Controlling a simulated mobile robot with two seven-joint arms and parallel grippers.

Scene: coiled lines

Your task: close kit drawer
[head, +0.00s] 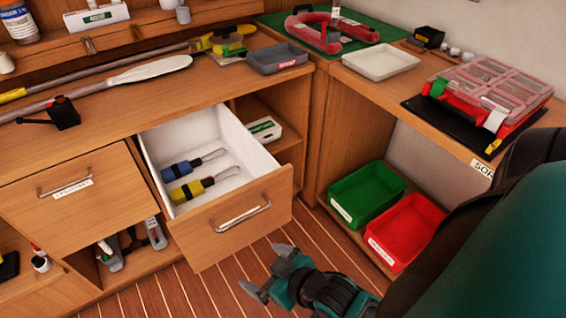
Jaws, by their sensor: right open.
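The kit drawer (279,195) is pulled out from the wooden cabinet, with a white inside and a metal bar handle (241,214) on its front. A blue-handled tool (184,168) and a yellow-handled tool (193,187) lie in it. My right gripper (265,270) is open and empty, low in front of the drawer and apart from it, below the handle in the picture. My left gripper is not in view.
A closed drawer (75,203) is to the left. A green bin (367,194) and a red bin (405,231) stand on a low shelf at right. The worktop holds a grey tray (277,58) and a paddle-like tool (150,69). The plank floor before the drawer is clear.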

